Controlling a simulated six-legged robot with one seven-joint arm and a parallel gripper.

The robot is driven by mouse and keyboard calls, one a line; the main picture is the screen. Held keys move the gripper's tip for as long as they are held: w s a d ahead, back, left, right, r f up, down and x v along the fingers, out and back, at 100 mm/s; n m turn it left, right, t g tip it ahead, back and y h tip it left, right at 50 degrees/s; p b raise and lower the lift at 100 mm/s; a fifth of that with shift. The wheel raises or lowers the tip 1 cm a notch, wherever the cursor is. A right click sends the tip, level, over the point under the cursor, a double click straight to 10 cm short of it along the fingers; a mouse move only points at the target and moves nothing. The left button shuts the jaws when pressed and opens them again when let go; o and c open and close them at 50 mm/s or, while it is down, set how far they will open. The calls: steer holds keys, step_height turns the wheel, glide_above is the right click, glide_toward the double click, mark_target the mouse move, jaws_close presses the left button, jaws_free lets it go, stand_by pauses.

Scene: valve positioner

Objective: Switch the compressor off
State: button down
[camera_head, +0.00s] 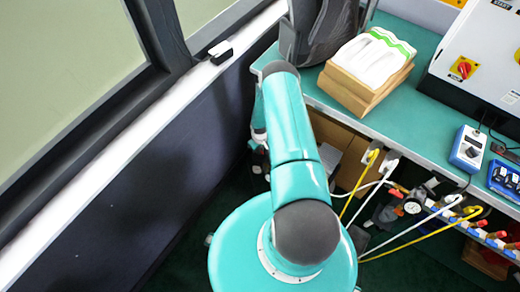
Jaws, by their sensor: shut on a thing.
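My teal arm rises from its round base and bends over near the bench's left end. Its far part drops behind the upper link, where only a small piece of teal and pale grey shows. The jaws of my gripper cannot be made out, nor what they touch. I cannot pick out a compressor with certainty; the space under the bench's left end is dark and mostly covered by my arm. A pressure gauge (412,206) with red and blue fittings sits under the bench at the right.
A dark wall with a window ledge (130,140) bounds the left.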

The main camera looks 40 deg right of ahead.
steer(key=shift+n, duration=1.3)
steer(key=c, duration=1.5)
jaws_free()
step_height(320, 180, up, 14)
steer(key=shift+f, duration=0.1)
